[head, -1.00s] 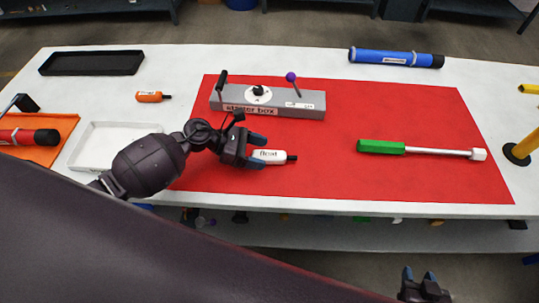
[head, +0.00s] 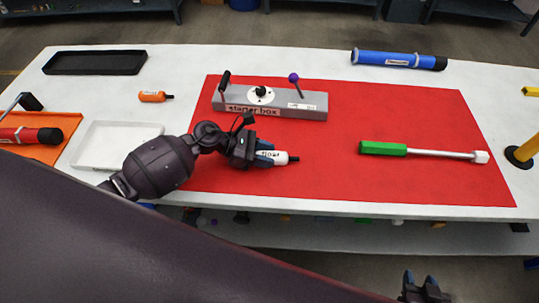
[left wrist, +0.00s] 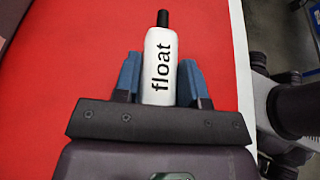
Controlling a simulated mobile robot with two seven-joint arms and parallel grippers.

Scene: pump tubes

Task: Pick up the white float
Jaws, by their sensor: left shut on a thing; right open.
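The white float (head: 272,157), a small bottle-like piece with a black tip and the word "float", lies on the red mat (head: 340,180) near its front edge. My left gripper (head: 268,153) is shut on the float, with one blue finger on each side of it. In the left wrist view the float (left wrist: 160,68) sits between the fingers, its black tip pointing away from the palm. My right gripper (head: 421,279) is open and empty at the bottom right, off the table's front edge.
The grey starter box (head: 270,103) with levers stands behind the float. A green-handled tool (head: 384,148) lies to the right. An orange float (head: 154,96), a white tray (head: 118,128), a black tray (head: 96,55) and a blue tube (head: 398,59) lie around the mat.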

